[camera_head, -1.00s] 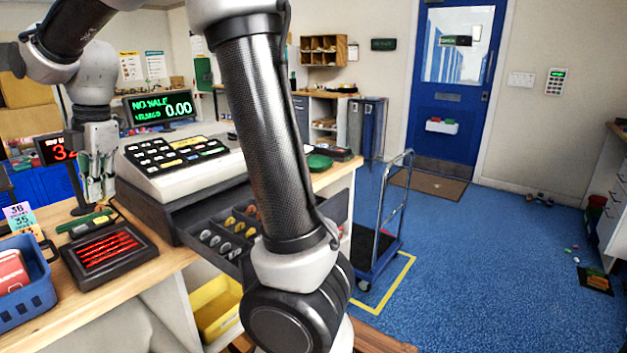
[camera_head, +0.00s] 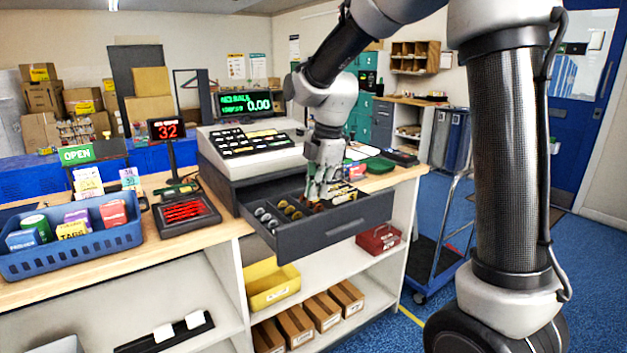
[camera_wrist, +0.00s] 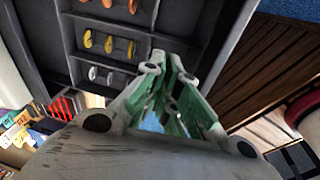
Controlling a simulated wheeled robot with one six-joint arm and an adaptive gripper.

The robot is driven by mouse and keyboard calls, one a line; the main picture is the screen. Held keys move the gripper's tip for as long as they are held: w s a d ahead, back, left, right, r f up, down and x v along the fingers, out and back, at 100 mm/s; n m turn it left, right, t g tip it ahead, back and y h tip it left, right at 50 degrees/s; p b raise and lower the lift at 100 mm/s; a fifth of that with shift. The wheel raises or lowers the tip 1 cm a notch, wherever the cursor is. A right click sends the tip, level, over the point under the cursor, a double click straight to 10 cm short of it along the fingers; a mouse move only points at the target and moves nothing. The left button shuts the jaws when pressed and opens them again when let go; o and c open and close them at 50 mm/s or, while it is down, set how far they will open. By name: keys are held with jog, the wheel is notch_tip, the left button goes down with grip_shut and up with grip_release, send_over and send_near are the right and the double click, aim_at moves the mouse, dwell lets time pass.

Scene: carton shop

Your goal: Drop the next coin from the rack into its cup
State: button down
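The dark open till drawer (camera_head: 320,232) has compartments holding small upright discs that look like coins. Silver discs (camera_head: 266,220) are at the left and gold ones (camera_head: 290,209) beside them. The wrist view shows orange (camera_wrist: 134,5), gold (camera_wrist: 108,43) and silver (camera_wrist: 92,73) discs in separate compartments. My gripper (camera_head: 317,196) points down over the middle of the drawer, covering some compartments. In the wrist view its green-padded fingers (camera_wrist: 165,65) converge and their tips look close together. I cannot tell whether a coin is between them. A black tray with red rows (camera_head: 182,213) lies on the counter.
The cash register (camera_head: 250,145) stands behind the drawer. A blue basket of boxes (camera_head: 75,257), a red number display (camera_head: 166,129) and a green OPEN sign (camera_head: 77,155) are to the left. A yellow bin (camera_head: 270,285) and cartons sit on shelves below; a trolley stands right.

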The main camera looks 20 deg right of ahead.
jog(key=shift+f, duration=0.1)
jog(key=c, duration=1.6)
grip_release()
jog(key=shift+a, duration=0.1)
jog(key=shift+o, duration=0.2)
notch_tip(320, 180, up, 12)
jog(key=s+d, duration=0.1)
jog(key=shift+s+d, duration=0.15)
jog(key=shift+d, duration=0.15)
